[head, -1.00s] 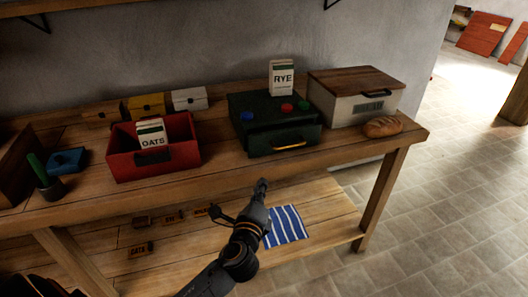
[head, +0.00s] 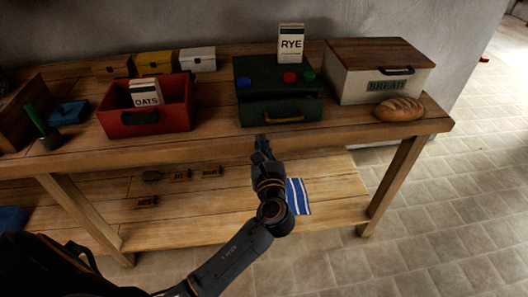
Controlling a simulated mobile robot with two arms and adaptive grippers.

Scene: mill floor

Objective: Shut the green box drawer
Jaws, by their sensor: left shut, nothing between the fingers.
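The dark green box (head: 262,70) stands on the wooden workbench against the wall. Its drawer (head: 262,112) has a brass handle (head: 285,119) and stands out in front of the box, with a dark gap behind its front. My left gripper (head: 261,138) is shut and empty, at the bench's front edge just below and left of the handle. It appears apart from the drawer front, though the exact gap is hard to tell. My right gripper is not in view.
A RYE carton (head: 291,44) and round coloured discs are on the green box. A red bin (head: 165,122) with an OATS carton is left. A bread box (head: 363,87) and loaf (head: 399,109) are right. A lower shelf (head: 235,210) holds small tags and a striped cloth (head: 298,196).

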